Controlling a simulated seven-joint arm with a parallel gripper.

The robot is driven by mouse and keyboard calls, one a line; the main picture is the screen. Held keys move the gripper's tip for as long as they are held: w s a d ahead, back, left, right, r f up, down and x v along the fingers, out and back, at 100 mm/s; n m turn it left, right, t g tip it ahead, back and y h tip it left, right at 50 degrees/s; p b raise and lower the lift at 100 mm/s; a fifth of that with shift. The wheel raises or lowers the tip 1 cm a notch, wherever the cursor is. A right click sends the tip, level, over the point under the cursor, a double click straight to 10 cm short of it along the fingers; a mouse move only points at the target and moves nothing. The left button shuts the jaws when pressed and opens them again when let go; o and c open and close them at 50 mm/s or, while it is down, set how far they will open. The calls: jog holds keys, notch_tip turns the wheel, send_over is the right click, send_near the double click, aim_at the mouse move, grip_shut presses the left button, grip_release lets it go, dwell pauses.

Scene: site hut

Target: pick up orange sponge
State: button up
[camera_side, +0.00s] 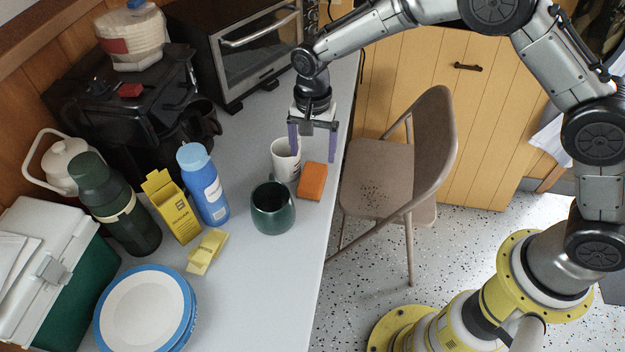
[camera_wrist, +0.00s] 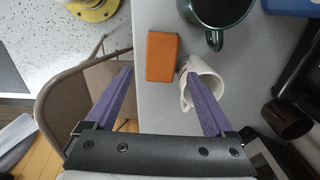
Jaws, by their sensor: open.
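The orange sponge (camera_side: 312,181) lies flat on the grey counter near its right edge, beside a white mug (camera_side: 286,160) and a dark green mug (camera_side: 272,208). In the wrist view the sponge (camera_wrist: 162,57) is ahead of my fingertips, between their lines, with the white mug (camera_wrist: 203,84) close on its right. My gripper (camera_side: 312,158) is open and empty, pointing down above the counter near the white mug and the sponge. In the wrist view its two purple fingers (camera_wrist: 160,74) are spread wide. The right finger overlaps the white mug in that view; I cannot tell whether they touch.
A blue bottle (camera_side: 203,185), a yellow box (camera_side: 172,208), a yellow packet (camera_side: 207,251) and blue-rimmed plates (camera_side: 146,310) stand left on the counter (camera_side: 262,290). A toaster oven (camera_side: 250,45) is behind. A folding chair (camera_side: 385,175) stands by the edge. The front counter is clear.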

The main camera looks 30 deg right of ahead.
aim_at(311, 180)
notch_tip(311, 180, down, 6)
jog(key=shift+r, duration=0.1)
jog(key=shift+a+f, duration=0.15)
jog(key=shift+f, duration=1.2)
jog(key=shift+a+f, duration=0.1)
jog(key=shift+f, duration=1.2)
jog(key=c, duration=1.1)
